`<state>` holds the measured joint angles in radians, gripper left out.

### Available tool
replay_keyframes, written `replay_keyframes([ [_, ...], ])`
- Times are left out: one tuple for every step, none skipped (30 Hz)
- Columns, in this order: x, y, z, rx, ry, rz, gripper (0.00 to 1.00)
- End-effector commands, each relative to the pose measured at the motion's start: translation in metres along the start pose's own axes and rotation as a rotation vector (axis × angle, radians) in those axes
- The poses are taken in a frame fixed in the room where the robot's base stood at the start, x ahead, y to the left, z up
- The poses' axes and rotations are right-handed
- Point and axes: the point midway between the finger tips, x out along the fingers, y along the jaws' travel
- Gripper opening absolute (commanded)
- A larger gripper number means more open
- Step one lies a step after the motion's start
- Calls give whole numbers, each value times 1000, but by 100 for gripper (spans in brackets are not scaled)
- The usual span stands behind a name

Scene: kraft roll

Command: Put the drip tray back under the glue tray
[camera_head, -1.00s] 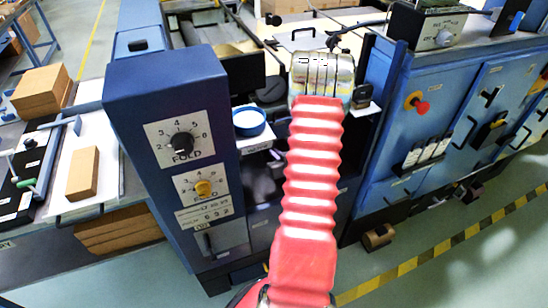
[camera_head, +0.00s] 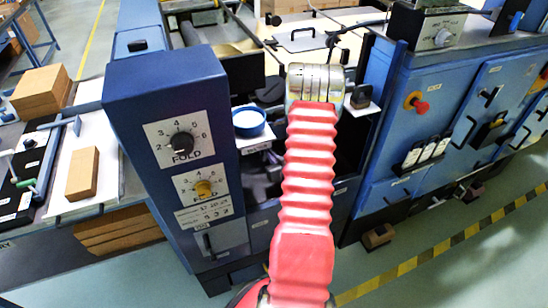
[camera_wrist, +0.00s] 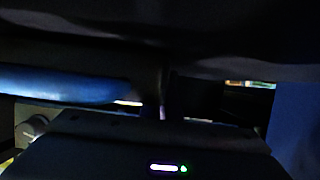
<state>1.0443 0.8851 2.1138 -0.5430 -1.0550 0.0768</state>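In the head view my arm's red ribbed sleeve reaches into the machine, ending in a silver wrist; my gripper beyond it is hidden. The wrist view is very dark. A black body with a small white light bar and a green light fills its bottom, and I cannot make out fingertips or anything held. A round blue-rimmed dish with a white inside (camera_head: 248,121) sits on a small white labelled ledge, left of my wrist. I cannot tell whether it is one of the task's trays. I cannot identify the drip tray or the glue tray in either view.
A blue panel with FOLD dials (camera_head: 182,150) stands close on the left of my arm. A blue cabinet with a red knob (camera_head: 417,103) stands on the right. In the wrist view a blue bar (camera_wrist: 65,86) crosses the left and a dark surface overhangs above.

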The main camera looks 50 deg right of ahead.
Motion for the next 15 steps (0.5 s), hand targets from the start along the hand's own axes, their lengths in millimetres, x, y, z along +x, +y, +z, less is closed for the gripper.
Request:
replay_keyframes([
  [0,0,-1,-1,2,0,0],
  [0,0,-1,-1,2,0,0],
  [0,0,-1,-1,2,0,0],
  [0,0,-1,-1,1,0,0],
  [0,0,-1,-1,1,0,0],
  [0,0,-1,-1,1,0,0],
  [0,0,0,-1,1,0,0],
  [0,0,0,-1,1,0,0],
  [1,0,1,0,0,0,4],
  [1,0,1,0,1,0,6],
  [1,0,1,0,1,-1,8],
  [1,0,1,0,1,-1,11],
  [1,0,1,0,1,-1,13],
  [1,0,1,0,1,-1,15],
  [1,0,1,0,1,-1,18],
])
